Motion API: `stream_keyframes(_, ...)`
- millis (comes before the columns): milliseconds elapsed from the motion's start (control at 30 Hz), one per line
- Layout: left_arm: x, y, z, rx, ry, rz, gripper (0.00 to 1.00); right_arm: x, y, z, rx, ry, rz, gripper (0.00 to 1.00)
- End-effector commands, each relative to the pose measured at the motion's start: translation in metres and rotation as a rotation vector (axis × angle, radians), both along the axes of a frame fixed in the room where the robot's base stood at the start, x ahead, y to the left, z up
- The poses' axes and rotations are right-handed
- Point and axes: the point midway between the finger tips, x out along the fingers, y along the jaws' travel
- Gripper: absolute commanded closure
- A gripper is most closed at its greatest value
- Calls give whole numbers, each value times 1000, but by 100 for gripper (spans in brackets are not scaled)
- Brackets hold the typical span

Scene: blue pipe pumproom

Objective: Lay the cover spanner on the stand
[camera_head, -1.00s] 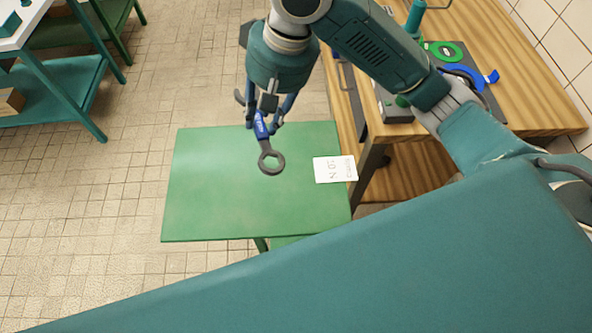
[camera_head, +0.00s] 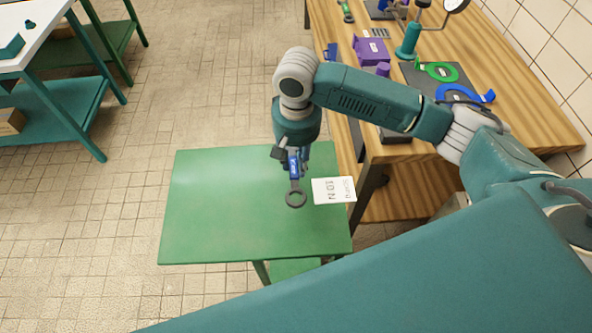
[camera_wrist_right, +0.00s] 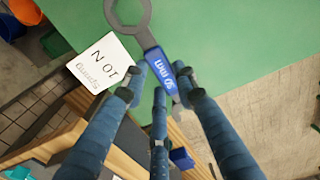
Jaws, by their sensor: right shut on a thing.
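The cover spanner has a dark ring head (camera_head: 296,200) and a blue handle with white lettering. My right gripper (camera_head: 292,163) is shut on the blue handle, with the ring pointing toward the viewer in the head view. The spanner is over the green stand top (camera_head: 215,210); I cannot tell whether it touches. In the right wrist view the fingers (camera_wrist_right: 160,88) are around the blue handle (camera_wrist_right: 161,73), and the ring (camera_wrist_right: 131,12) lies against the green background. My left gripper is not in view.
A white printed card (camera_head: 333,190) lies on the stand just right of the spanner. The stand's left half is clear.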

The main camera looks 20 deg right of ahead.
Motion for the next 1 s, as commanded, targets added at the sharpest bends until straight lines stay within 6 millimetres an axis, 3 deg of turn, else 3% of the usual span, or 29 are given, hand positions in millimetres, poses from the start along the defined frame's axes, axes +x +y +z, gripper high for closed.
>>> stream_keyframes(400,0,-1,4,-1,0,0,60,0,0,-47,0,-1,0,100)
stream_keyframes(633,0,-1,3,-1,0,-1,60,0,1,-50,2,-2,1,100)
stream_keyframes(667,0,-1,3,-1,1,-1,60,0,1,-51,1,0,1,70)
stream_keyframes(733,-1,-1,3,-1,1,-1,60,0,0,-51,1,0,1,56)
stream_keyframes(1000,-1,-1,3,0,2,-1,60,0,0,-50,1,-1,1,53)
